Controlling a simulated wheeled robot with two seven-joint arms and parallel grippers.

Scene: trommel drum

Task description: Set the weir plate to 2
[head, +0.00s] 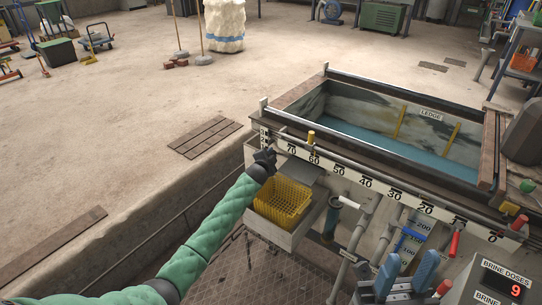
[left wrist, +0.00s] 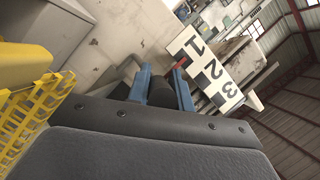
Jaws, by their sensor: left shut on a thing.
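My left gripper (head: 265,158) is at the tank's near left corner, beside the left end of the long number strip. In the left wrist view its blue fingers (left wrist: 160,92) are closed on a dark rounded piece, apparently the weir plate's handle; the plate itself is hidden.
A yellow basket (head: 283,202) sits just below my left gripper and also shows in the left wrist view (left wrist: 30,120). The tank (head: 330,72) with blue water lies behind the number strip. Pipes and red-handled valves (head: 455,243) stand near my right gripper.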

